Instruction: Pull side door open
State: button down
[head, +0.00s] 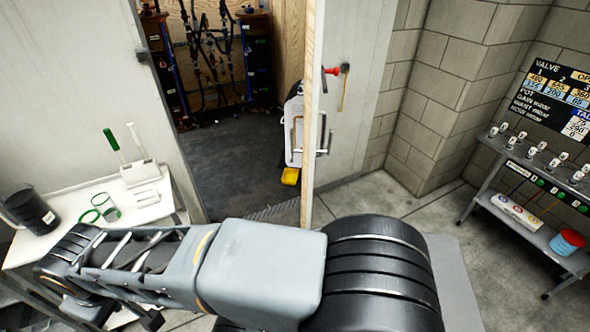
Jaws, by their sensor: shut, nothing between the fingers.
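The side door (361,60) is a pale panel with a light wooden edge. It stands open, swung out to the right of the doorway. A metal pull handle (323,136) is on its outer face, with a red-tipped latch (333,71) above it. Through the opening I see the dark floor (235,155) inside the trailer. My arm crosses the bottom of the head view, in front of the doorway and well short of the handle. I cannot make out my gripper's fingers in this view.
A white table (150,210) with a black canister (28,212) and green-handled tools stands at left. A grey cart (500,185) with valves stands at right. Hoses (212,50) hang inside the trailer. Concrete floor is free between door and cart.

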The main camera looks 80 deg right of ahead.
aim_at(315, 9)
jog(key=z, duration=0.8)
jog(key=i, duration=0.8)
jog(key=z, duration=0.9)
